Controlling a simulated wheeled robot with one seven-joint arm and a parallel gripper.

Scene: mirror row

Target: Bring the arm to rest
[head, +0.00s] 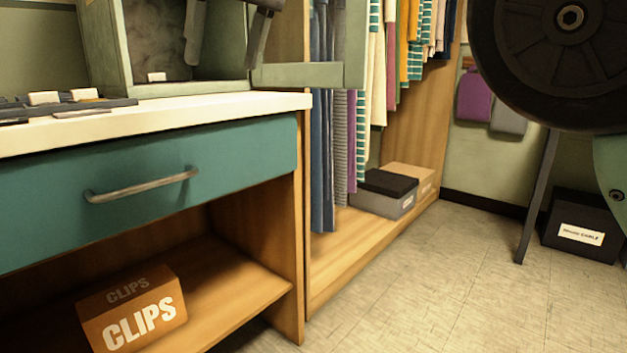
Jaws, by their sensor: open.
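My gripper (226,48) shows only in part at the top of the head view. Its two grey fingers point down and stand apart with nothing between them. They are in front of the green open-fronted cabinet (108,62) on the counter. The rest of my gripper and my arm are cut off by the top edge of the picture.
The white counter (200,108) has a teal drawer (150,200) and a CLIPS box (132,310) below. Clothes hang in a wooden wardrobe (400,150) with boxes. A large black wheel (560,60) fills the upper right. The tiled floor (450,280) is clear.

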